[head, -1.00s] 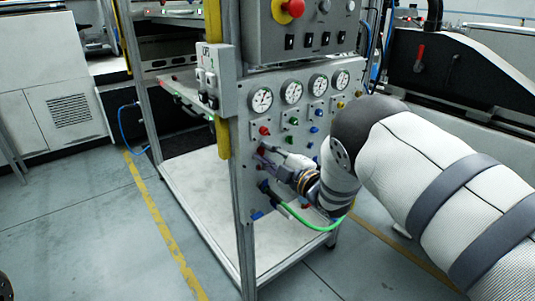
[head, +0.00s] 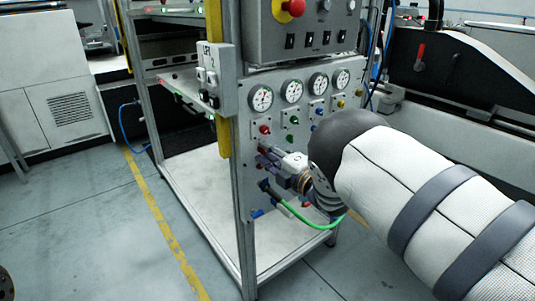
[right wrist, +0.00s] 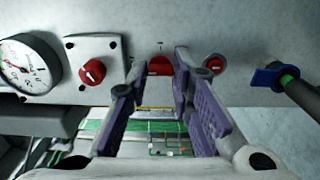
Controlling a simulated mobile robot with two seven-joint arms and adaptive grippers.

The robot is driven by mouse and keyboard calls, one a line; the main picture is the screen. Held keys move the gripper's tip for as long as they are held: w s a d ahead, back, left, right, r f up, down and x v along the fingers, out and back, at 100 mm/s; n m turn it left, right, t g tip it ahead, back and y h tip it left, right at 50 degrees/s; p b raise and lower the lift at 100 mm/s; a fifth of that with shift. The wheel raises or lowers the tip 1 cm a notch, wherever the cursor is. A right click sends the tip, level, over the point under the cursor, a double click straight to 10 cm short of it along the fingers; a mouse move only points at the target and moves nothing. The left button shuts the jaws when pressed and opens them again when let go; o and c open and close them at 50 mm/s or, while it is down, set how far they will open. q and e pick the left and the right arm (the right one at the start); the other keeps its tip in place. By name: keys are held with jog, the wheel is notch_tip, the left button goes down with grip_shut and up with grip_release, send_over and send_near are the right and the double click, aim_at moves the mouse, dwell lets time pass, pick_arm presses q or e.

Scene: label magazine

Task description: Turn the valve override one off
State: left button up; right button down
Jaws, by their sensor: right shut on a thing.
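My right gripper (head: 266,155) reaches the front of the grey valve panel (head: 287,150) from the right. In the right wrist view its two purple-padded fingers (right wrist: 181,70) stand on either side of a red valve handle (right wrist: 160,66) and are shut on it. The fingers partly hide this handle, and its exact angle is hard to tell. A red knob on a white plate (right wrist: 92,72) is beside it, and shows in the head view (head: 264,129) just above the gripper. My left gripper is not in view.
Another red fitting (right wrist: 213,64) and a blue fitting (right wrist: 270,77) with a green hose (head: 296,214) are close by. Several gauges (head: 261,98) sit above. A red emergency button (head: 293,7) is on the upper box. A frame post (head: 243,200) stands left.

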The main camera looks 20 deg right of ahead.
jog(key=c, duration=1.4)
grip_release()
jog(key=v, duration=1.2)
